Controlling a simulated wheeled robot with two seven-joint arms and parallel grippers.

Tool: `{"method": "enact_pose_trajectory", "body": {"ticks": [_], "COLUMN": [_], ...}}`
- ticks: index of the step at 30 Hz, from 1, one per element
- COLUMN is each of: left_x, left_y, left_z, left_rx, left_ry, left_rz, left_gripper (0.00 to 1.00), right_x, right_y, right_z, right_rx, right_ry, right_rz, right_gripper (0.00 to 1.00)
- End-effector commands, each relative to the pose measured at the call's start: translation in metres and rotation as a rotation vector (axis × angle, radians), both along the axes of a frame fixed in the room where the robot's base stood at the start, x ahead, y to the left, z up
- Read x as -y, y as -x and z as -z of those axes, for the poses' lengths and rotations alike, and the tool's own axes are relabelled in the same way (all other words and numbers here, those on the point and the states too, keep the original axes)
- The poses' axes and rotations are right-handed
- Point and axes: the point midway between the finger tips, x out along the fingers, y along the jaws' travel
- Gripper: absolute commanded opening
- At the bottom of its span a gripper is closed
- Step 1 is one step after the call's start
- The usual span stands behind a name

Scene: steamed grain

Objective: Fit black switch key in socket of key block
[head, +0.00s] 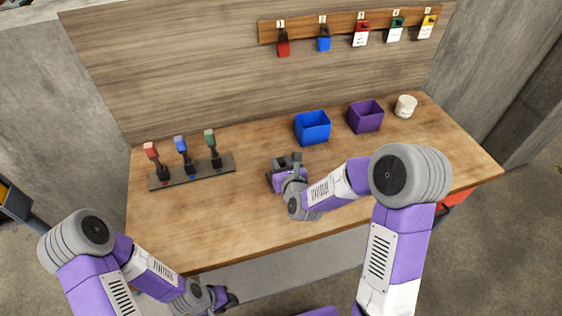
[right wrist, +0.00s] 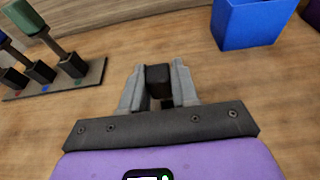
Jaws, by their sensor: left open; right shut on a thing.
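The key block (head: 222,168) is a dark strip at the left of the wooden table. Red, blue and green keys stand upright in it. Part of the block shows at the upper left of the right wrist view (right wrist: 96,74). My right gripper (head: 287,161) is to the right of the block, over the table's middle. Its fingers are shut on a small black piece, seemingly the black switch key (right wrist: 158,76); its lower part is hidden. I cannot tell whether it touches the table. My left gripper (head: 222,298) is open and empty in front of the table's front edge.
A blue bin (head: 313,130), a purple bin (head: 366,118) and a white cup (head: 405,106) stand at the back right. A wooden rail (head: 345,26) with several hanging locks and tags is on the wall. The table between block and right gripper is clear.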

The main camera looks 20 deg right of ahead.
Motion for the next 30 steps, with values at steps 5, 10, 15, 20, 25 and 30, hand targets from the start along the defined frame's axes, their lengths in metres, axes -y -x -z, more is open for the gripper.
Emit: {"method": "enact_pose_trajectory", "body": {"ticks": [5, 10, 15, 20, 25, 30], "left_x": [0.0, 0.0, 0.0, 0.0, 0.0, 0.0], "left_y": [0.0, 0.0, 0.0, 0.0, 0.0, 0.0], "left_z": [0.003, 0.005, 0.008, 0.01, 0.013, 0.02], "left_rx": [0.0, 0.0, 0.0, 0.0, 0.0, 0.0], "left_ry": [0.0, 0.0, 0.0, 0.0, 0.0, 0.0], "left_rz": [0.0, 0.0, 0.0, 0.0, 0.0, 0.0], "left_gripper": [0.43, 0.43, 0.43, 0.43, 0.43, 0.43], "right_x": [0.0, 0.0, 0.0, 0.0, 0.0, 0.0], "right_y": [0.0, 0.0, 0.0, 0.0, 0.0, 0.0], "right_z": [0.007, 0.013, 0.019, 0.025, 0.03, 0.034], "right_rx": [0.0, 0.001, 0.0, 0.0, 0.002, 0.001], "right_ry": [-0.001, -0.001, 0.0, 0.0, -0.001, -0.001], "right_rz": [0.0, 0.0, 0.0, -0.001, 0.0, 0.0], "right_gripper": [0.0, 0.0, 0.0, 0.0, 0.0, 0.0]}}
